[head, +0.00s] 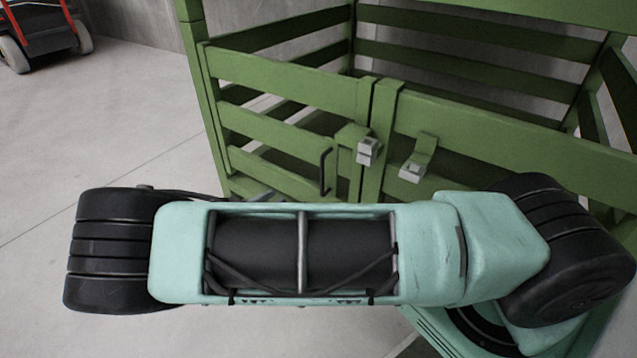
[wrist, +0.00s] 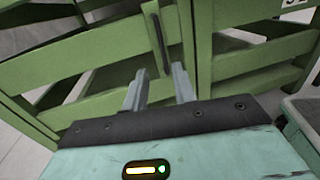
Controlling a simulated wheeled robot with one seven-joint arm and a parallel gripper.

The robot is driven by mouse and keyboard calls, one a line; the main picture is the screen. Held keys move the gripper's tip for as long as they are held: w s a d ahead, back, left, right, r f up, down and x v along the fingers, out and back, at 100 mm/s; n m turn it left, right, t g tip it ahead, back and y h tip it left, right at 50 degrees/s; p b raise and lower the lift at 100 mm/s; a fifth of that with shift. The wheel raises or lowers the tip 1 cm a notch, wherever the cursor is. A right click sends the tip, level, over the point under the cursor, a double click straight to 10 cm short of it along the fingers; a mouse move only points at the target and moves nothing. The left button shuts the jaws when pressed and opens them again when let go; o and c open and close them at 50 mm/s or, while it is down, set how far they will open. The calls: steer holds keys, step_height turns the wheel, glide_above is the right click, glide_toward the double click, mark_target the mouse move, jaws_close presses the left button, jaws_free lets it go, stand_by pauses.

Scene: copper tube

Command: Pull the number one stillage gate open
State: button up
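The green slatted stillage gate (head: 285,75) is the left front panel of the green stillage in the head view. It stands close to line with the right front panel; I cannot tell whether it is ajar. Its dark upright bar handle (head: 325,172) sits near its right edge, and the handle also shows in the wrist view (wrist: 159,40). My gripper (wrist: 158,70) is open, its two grey fingers pointing at the handle. The handle's lower end appears between the fingertips; contact is unclear.
A grey latch block (head: 367,150) and a grey-tipped bracket (head: 411,172) sit at the panels' meeting edges. The right front panel (head: 500,140) stands beside the gate. Concrete floor (head: 110,120) is clear to the left. A red wheeled machine (head: 45,35) stands far left.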

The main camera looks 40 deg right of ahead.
steer(key=b, duration=0.5)
glide_above(322, 193)
steer(key=shift+w+d, duration=0.2)
steer(key=shift+w, duration=0.05)
jaws_close()
